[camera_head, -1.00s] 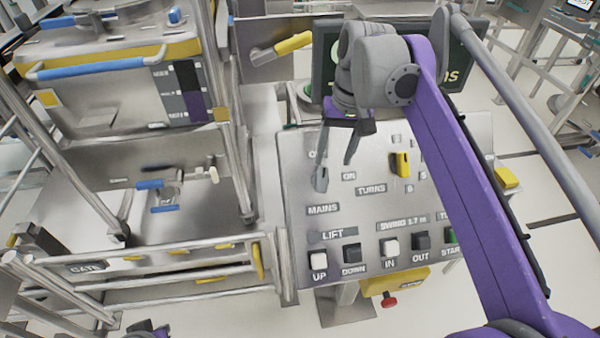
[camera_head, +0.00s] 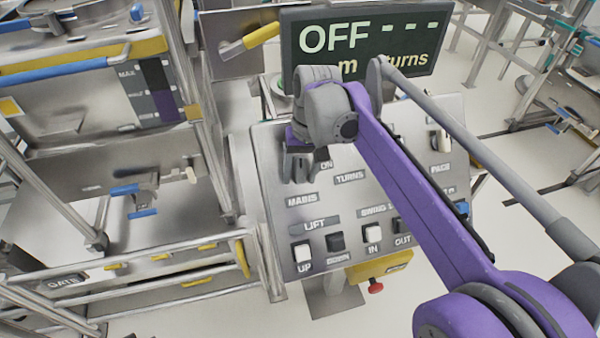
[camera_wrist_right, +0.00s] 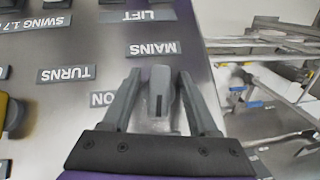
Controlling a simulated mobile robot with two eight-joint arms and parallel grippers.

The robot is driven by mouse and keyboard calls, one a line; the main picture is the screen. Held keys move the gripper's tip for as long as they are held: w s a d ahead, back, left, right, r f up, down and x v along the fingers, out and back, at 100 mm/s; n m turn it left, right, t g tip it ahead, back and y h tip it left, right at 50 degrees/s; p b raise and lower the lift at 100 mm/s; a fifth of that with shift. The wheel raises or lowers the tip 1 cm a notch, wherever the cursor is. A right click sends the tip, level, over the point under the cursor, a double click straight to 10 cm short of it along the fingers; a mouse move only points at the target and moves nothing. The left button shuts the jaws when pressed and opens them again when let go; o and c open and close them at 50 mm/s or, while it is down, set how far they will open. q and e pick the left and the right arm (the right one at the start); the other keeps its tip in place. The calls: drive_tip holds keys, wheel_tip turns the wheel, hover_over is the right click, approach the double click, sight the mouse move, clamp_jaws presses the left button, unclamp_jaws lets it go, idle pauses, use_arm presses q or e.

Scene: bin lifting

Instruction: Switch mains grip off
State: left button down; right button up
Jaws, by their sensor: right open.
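The mains grip is a grey lever (camera_wrist_right: 160,90) above the MAINS label (camera_wrist_right: 154,48) in the panel's own layout, beside the ON label; the wrist view shows it upside down. My right gripper (camera_wrist_right: 159,74) is open, with one finger on each side of the grip; I cannot tell if they touch it. In the head view my right gripper (camera_head: 302,178) is low over the panel's upper left and hides most or all of the grip. The display (camera_head: 365,42) behind the panel reads OFF. My left gripper is not in view.
The sloped control panel (camera_head: 278,215) carries white and dark buttons for lift and swing. A red knob (camera_head: 376,286) sits below on a yellow box (camera_head: 385,266). A steel frame with rails (camera_head: 130,272) stands close on the left. Open floor lies to the right.

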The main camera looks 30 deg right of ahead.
clamp_jaws()
idle(0.3)
drive_tip(key=shift+n+h, duration=0.7)
drive_tip(key=shift+h, duration=0.1)
unclamp_jaws()
drive_tip(key=shift+w, duration=0.1)
